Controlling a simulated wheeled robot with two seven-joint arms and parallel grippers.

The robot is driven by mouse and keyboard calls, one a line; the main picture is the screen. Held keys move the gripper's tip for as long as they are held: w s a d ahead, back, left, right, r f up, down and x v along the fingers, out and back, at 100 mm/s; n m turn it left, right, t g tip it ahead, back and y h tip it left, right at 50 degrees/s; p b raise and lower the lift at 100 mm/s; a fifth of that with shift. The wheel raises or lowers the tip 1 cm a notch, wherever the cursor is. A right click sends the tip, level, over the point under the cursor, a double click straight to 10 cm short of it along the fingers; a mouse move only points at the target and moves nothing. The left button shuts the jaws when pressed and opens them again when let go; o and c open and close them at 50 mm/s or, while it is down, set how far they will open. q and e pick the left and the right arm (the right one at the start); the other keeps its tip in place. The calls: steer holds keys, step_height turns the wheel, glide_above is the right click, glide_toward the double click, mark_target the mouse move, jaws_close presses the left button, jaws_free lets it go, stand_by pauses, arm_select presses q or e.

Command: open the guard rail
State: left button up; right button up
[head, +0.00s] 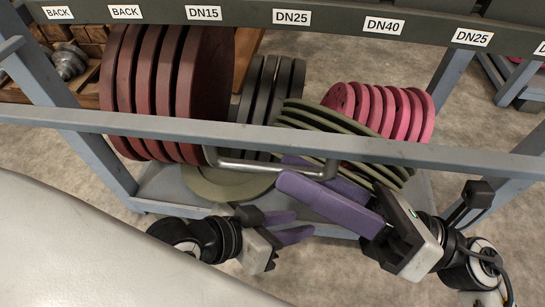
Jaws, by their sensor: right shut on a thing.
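The guard rail (150,125) is a grey bar that runs across the front of a rack of discs, sloping slightly down to the right. A silver bar handle (262,167) hangs on its lower side. My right gripper (286,170) has its purple fingers on either side of the handle's right part and is shut on it. My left gripper (304,224) is below, with its shorter-looking purple fingers apart and empty. It is clear of the handle. The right gripper's fingers hide part of the handle.
Behind the rail stand dark red discs (163,85), dark grey discs (270,95), tilted green discs (335,125) and pink discs (385,108). A labelled shelf beam (345,22) crosses above. Grey uprights (75,130) flank the rack. Floor (330,275) is free in front.

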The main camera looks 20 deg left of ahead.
steer(key=v, duration=0.5)
steer(key=shift+s+r, duration=0.1)
steer(key=shift+s, duration=0.15)
steer(key=w+d+f+b, duration=0.1)
steer(key=w+d+f, duration=0.1)
steer(key=d, duration=0.3)
steer(key=w+d+f, duration=0.1)
steer(key=d+f, duration=0.1)
steer(key=d, duration=0.3)
steer(key=shift+w+d+f+b, duration=0.25)
steer(key=shift+w+f+b, duration=0.1)
steer(key=shift+b, duration=0.05)
stand_by(0.5)
steer(key=shift+c, duration=0.4)
